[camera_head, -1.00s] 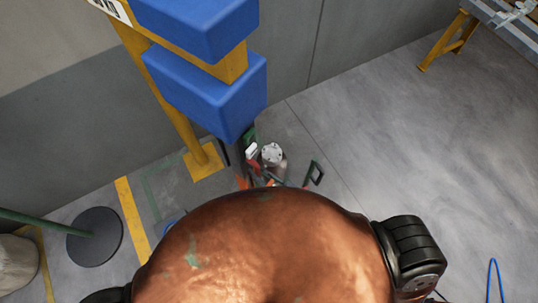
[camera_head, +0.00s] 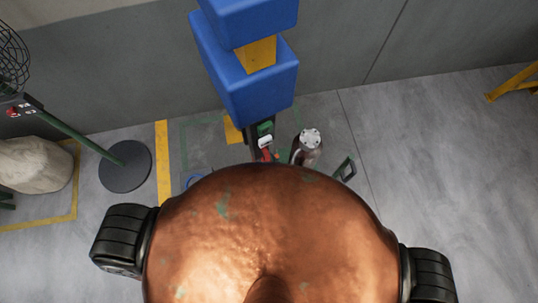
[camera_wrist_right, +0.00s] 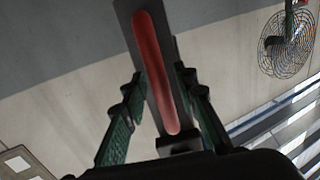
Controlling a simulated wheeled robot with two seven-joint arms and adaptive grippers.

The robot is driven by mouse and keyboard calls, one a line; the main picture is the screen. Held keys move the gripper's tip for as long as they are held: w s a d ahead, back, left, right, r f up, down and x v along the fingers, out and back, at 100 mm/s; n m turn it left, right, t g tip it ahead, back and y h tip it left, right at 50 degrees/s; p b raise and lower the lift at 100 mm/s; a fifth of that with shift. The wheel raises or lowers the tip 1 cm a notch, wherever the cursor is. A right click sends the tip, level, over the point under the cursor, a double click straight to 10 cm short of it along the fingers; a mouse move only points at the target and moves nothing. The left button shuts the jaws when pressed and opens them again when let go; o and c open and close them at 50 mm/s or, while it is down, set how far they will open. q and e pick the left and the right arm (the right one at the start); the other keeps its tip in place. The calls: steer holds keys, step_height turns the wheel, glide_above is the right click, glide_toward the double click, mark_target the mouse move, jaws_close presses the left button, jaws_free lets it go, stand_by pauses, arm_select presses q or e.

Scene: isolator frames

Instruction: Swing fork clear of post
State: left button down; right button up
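A yellow post (camera_head: 258,55) with blue padding blocks (camera_head: 250,85) stands at the top middle in the head view. Below its pads, small green, white, black and red parts crowd together, my right gripper (camera_head: 265,138) among them. In the right wrist view, its two green ribbed fingers (camera_wrist_right: 160,72) stand apart on either side of a red bar (camera_wrist_right: 155,80) on a dark flat plate (camera_wrist_right: 127,15). I cannot tell whether the fingers touch it. No separate fork shape is clear. My left gripper cannot be made out.
A grey metal cylinder (camera_head: 310,138) stands right of the post. At left are a round dark base with a green pole (camera_head: 124,166), a pale rock (camera_head: 35,165) and a wire fan (camera_head: 12,60). A grey wall closes the back.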

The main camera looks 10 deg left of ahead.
steer(key=shift+w+r, duration=0.1)
steer(key=v, duration=1.2)
